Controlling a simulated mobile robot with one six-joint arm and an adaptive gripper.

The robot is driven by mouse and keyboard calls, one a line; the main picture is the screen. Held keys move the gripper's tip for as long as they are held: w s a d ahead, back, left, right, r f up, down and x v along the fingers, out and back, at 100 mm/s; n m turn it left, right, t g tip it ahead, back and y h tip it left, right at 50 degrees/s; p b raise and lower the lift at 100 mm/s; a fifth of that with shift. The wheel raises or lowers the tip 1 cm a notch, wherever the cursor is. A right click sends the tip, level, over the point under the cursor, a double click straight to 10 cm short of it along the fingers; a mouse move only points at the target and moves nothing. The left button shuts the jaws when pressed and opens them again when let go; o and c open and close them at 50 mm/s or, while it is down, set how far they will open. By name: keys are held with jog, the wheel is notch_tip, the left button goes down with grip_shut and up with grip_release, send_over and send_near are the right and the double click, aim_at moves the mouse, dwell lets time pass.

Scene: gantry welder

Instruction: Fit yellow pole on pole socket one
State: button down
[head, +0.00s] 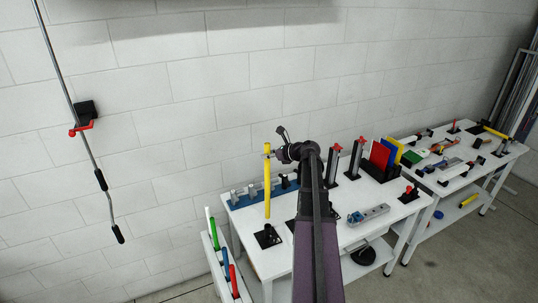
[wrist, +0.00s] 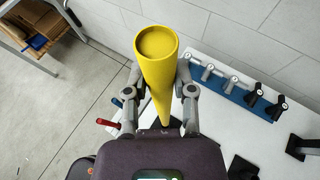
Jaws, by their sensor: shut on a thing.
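The yellow pole (head: 267,185) stands about upright over the left part of the near white table. My gripper (head: 271,154) is shut on the pole's upper part. In the wrist view, the fingers of my gripper (wrist: 158,88) close on both sides of the yellow pole (wrist: 158,62), whose round top faces the camera. A black square socket (head: 268,238) lies on the table just below the pole's lower end in the head view. The pole appears to end above the socket; I cannot tell the exact gap. In the wrist view the pole's lower end is mostly hidden.
A blue rack (head: 236,201) with several grey handles stands along the table's back left. A white holder with green (head: 214,234), blue and red poles stands at the left. Black clamp posts (head: 333,166) and coloured plates (head: 380,156) stand to the right. My arm hides the table's middle.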

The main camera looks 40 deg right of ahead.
jog(key=shift+f, duration=0.2)
jog(key=b, duration=0.5)
send_over(269, 182)
jog(key=shift+w+d+f, duration=0.1)
jog(key=shift+w+f, duration=0.1)
jog(key=shift+f, duration=0.9)
jog(key=shift+w+f, duration=0.15)
jog(key=shift+f, duration=1.3)
jog(key=shift+f+b, duration=4.35)
jog(key=shift+b, duration=0.2)
jog(key=shift+c, duration=1.9)
grip_release()
jog(key=shift+r, duration=0.1)
